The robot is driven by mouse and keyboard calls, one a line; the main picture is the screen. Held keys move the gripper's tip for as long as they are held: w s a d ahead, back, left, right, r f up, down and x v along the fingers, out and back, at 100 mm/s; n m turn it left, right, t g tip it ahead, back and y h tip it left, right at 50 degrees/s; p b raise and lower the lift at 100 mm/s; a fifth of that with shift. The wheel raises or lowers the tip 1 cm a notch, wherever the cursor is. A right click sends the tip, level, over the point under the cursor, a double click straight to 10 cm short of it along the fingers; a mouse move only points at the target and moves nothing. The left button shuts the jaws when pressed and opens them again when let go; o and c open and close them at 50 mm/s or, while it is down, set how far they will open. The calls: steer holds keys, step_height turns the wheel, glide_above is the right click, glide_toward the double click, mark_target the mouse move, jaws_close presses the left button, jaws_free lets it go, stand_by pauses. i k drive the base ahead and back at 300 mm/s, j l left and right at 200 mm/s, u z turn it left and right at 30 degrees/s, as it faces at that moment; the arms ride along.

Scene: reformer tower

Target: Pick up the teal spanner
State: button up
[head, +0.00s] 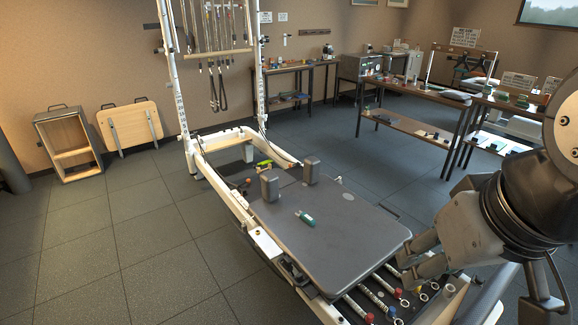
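A small teal object (306,218) lies on the flat grey top of the reformer carriage (345,252). It is too small here to make out a spanner's jaws, but it is the clearest teal thing in view. My gripper (401,268) is at the lower right, near the carriage's front right corner and over the end of the frame. Its two fingers are apart, with nothing seen between them. It is well to the right of the teal object and not touching it.
Two grey shoulder blocks (269,187) stand on the carriage behind the teal object. Springs with coloured ends (369,317) lie in the frame at the front. A white tower (178,80) rises at the back.

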mark_target(305, 216)
steer(key=i+j, duration=0.15)
steer(key=j, duration=0.15)
steer(key=i+j, duration=0.1)
steer(key=j, duration=0.2)
steer(key=i+j+z, duration=0.1)
steer(key=i+j, duration=0.15)
steer(key=i+j+z, duration=0.1)
steer(key=j, duration=0.3)
steer(key=i+j+z, duration=0.1)
steer(key=i+j, duration=0.2)
steer(key=i+j+z, duration=0.15)
steer(key=j, duration=0.3)
steer(key=i+j+z, duration=0.1)
steer(key=j, duration=0.25)
steer(key=i+j+z, duration=0.1)
steer(key=i+j, duration=0.15)
steer(key=j, duration=0.2)
steer(key=i+j+z, duration=0.15)
steer(key=i+j, duration=0.5)
